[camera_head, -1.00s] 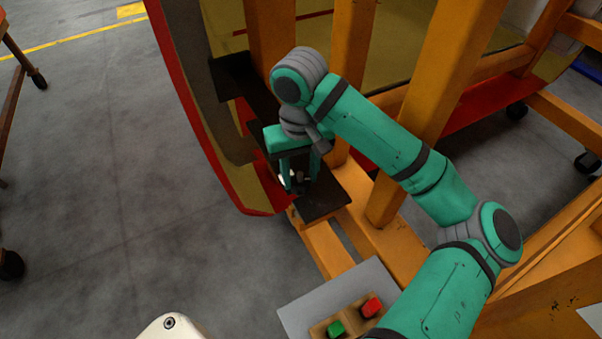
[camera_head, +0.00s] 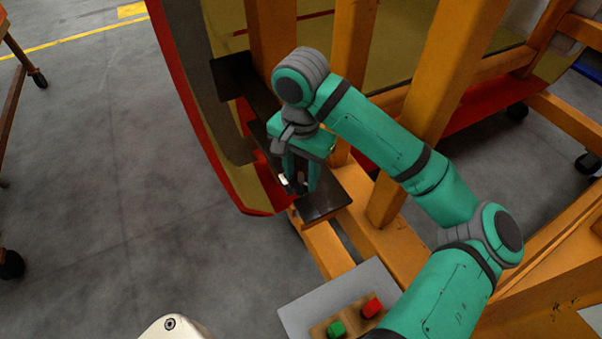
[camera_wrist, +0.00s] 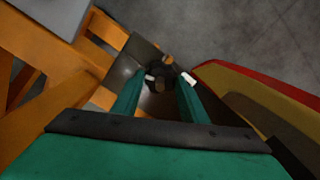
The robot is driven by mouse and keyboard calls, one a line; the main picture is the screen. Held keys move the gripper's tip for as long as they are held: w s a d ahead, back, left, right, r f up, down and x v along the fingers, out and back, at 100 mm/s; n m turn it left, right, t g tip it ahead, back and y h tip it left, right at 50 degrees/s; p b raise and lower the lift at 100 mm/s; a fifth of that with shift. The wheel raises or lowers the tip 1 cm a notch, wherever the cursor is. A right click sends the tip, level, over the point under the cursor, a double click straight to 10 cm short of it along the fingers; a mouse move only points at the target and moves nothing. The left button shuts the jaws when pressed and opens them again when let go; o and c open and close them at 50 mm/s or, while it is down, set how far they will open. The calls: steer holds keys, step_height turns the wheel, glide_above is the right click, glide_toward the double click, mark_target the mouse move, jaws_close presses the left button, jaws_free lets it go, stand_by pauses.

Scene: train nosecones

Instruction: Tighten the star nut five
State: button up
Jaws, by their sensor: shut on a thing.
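The star nut (camera_wrist: 158,78) is a small dark knob with several lobes on a black bracket plate (camera_head: 328,200). In the wrist view it sits between the two green fingers of my gripper (camera_wrist: 168,80). In the head view my gripper (camera_head: 298,187) points down over the plate with its fingertips at the nut, and the fingers and wrist hide most of it. The fingers are shut on the nut. A brown round end shows at the nut's upper side in the wrist view.
The red and yellow nosecone shell (camera_head: 195,100) curves close on the left of my gripper. Orange frame posts (camera_head: 425,90) stand close behind and right.

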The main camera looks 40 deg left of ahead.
steer(key=shift+m, duration=0.5)
steer(key=o, duration=1)
steer(key=shift+o, duration=0.2)
